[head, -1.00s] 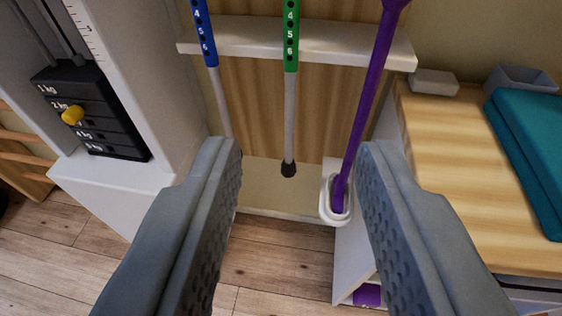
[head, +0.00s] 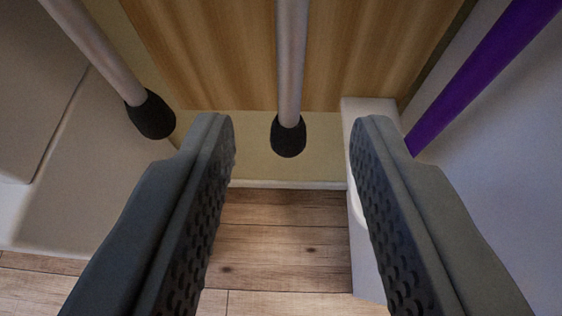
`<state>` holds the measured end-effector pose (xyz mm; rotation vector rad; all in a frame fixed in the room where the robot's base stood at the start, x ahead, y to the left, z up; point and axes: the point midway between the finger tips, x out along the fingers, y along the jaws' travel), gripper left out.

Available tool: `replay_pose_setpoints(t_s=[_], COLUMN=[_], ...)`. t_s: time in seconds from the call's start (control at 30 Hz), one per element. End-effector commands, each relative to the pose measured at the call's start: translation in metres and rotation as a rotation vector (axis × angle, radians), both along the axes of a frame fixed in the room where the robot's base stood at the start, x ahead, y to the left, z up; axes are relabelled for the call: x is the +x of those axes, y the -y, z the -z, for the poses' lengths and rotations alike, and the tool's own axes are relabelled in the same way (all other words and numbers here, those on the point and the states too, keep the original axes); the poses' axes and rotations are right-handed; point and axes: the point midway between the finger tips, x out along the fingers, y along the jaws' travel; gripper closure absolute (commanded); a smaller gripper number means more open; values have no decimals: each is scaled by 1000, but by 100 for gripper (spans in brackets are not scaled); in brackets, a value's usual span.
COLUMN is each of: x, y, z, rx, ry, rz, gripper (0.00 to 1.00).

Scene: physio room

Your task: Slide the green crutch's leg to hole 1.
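The green crutch's leg (head: 291,60) is a grey metal tube that hangs down in the middle of the head view and ends in a black rubber tip (head: 289,138). Its green sleeve and numbered holes are above the picture and hidden now. My gripper (head: 292,140) is open, with one grey finger on each side of the tip. The fingers show clear gaps to the tip and do not touch it. I cannot tell exactly how far the tip is in depth from the fingertips.
The blue crutch's grey leg (head: 95,45) with a black tip stands close left of my left finger. A purple pole (head: 480,75) slants down behind my right finger. A wooden panel (head: 220,60) is behind, and the plank floor (head: 270,235) below is clear.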

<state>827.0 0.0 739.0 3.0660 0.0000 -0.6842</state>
Motion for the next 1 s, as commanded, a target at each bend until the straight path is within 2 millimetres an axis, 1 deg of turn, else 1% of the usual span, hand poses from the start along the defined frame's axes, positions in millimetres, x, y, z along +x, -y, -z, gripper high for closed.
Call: replay_pose_setpoints(t_s=[0.03,0.1,0.37,1.0], x=[4,7,17,84], y=[0,0,0,0], z=[9,16,26,58], rx=[0,0,0,0], ry=[-6,-9,-13,-13], rz=[0,0,0,0], gripper=[64,64,64,64])
